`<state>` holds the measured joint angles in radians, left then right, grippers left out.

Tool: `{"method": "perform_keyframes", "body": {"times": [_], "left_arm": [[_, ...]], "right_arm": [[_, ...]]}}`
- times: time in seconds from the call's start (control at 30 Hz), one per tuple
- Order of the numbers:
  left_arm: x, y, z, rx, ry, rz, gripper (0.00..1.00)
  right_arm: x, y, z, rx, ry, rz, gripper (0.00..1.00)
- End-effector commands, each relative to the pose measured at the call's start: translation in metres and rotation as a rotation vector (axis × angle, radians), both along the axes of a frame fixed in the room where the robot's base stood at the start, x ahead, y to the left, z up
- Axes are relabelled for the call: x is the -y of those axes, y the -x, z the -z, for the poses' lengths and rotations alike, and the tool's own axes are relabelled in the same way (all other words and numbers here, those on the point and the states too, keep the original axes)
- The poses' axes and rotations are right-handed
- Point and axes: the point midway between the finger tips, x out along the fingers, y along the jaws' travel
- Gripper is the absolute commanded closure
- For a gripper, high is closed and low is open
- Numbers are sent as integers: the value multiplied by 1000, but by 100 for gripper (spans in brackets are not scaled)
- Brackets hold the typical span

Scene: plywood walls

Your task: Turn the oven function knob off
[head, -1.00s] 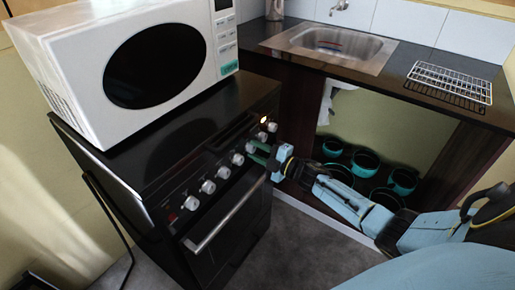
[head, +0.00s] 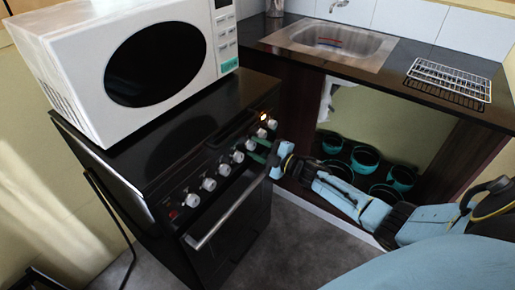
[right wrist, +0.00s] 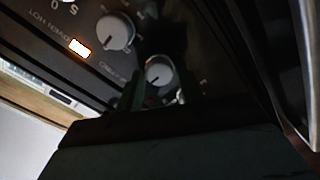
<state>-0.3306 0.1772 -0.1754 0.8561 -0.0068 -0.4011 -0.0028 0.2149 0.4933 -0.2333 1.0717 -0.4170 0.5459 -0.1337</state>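The black oven (head: 237,212) has a row of several white knobs along its sloped front panel, seen in the head view. In the right wrist view one white knob (right wrist: 158,71) lies between the fingertips of my right gripper (right wrist: 160,88). The fingers stand apart on either side of it, and contact cannot be told. A larger-looking knob (right wrist: 115,32) is beside it, near a lit orange lamp (right wrist: 79,47). The labels are too blurred to tell which is the function knob. In the head view my right gripper (head: 261,152) is at the panel's right part. My left gripper is not in view.
A white microwave (head: 190,45) stands on the oven top. The oven handle (head: 225,215) runs below the knobs. To the right is a sink counter (head: 385,78) with a wire rack (head: 450,80) on it and several teal pots (head: 365,158) underneath.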

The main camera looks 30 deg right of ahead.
Motion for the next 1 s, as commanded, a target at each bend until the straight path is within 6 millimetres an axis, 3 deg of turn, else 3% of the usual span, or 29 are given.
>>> {"method": "perform_keyframes", "body": {"times": [0.1,0.47,0.67,0.87,1.0], "left_arm": [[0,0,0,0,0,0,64],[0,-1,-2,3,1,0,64],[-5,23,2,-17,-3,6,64],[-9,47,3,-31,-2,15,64],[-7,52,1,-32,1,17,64]], "right_arm": [[0,0,0,0,0,0,49],[2,5,0,-1,1,0,49],[14,34,0,-4,1,1,49],[31,76,-1,-4,0,0,49],[41,100,-1,-2,2,0,49]]}}
